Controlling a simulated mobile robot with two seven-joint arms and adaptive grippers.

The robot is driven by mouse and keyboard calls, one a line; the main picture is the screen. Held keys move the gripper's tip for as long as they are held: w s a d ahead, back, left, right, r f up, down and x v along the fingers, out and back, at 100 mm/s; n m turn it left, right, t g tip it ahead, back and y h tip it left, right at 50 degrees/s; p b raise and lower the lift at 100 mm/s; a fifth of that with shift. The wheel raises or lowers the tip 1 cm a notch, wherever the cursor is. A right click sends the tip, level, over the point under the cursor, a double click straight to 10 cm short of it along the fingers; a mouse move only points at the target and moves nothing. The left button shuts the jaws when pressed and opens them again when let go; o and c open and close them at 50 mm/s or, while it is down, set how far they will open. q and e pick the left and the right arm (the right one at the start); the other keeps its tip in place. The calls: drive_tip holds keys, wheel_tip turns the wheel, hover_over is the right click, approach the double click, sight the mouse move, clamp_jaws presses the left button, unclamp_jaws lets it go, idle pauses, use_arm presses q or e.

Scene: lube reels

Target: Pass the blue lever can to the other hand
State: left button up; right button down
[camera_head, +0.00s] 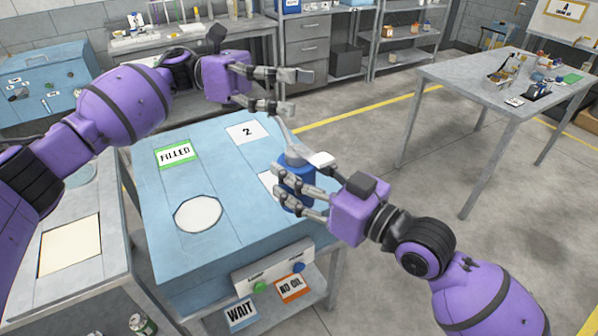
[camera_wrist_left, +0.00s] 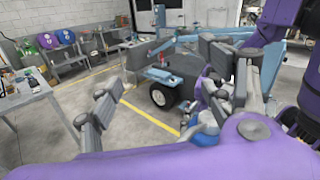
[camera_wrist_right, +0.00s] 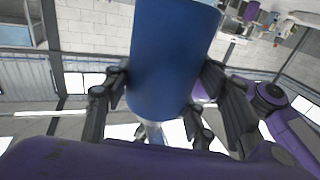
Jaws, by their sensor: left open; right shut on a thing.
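The blue lever can (camera_head: 297,180) is in my right gripper (camera_head: 302,192), above the blue-topped bench. Its thin grey spout rises up and left toward my left gripper. In the right wrist view the can's blue body (camera_wrist_right: 172,60) fills the space between the fingers. My left gripper (camera_head: 287,90) is open, above the can near the spout's top; I cannot tell whether a finger touches the spout. In the left wrist view the fingers (camera_wrist_left: 172,105) are spread apart, and part of the blue can (camera_wrist_left: 206,128) shows beyond the palm, partly hidden.
A grey table (camera_head: 460,80) with small items stands right, across open floor.

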use_arm(q)
drive_tip(key=w+a+f+n+t, duration=0.3)
drive_tip(key=a+f+n+t, duration=1.3)
drive_tip(key=a+f+n, duration=0.8)
drive_tip(key=s+d+f+n+t+y, duration=0.3)
drive_tip(key=d+n+y, duration=0.1)
drive_tip(key=d+n, duration=0.45)
drive_tip(key=s+d+f+n+t+y, duration=0.3)
drive_tip(key=d+f+n+y, duration=0.1)
drive_tip(key=d+n, duration=0.4)
drive_tip(key=s+a+f+n+g+y, duration=0.2)
drive_tip(key=s+f+n+g+y, duration=0.1)
drive_tip(key=s+f, duration=0.5)
drive_tip(key=s+a+f+n+g+y, duration=0.2)
drive_tip(key=s+f+n, duration=0.4)
drive_tip(key=s+f, duration=0.3)
drive_tip(key=s+a+f+n+g+y, duration=0.3)
drive_tip(key=s+f, duration=0.5)
drive_tip(key=s, duration=0.7)
drive_tip(key=shift+s+a+f+n+g+y, duration=0.25)
drive_tip(key=shift+n+y, duration=0.35)
drive_tip(key=shift+n, duration=0.65)
drive_tip(key=shift+d, duration=0.1)
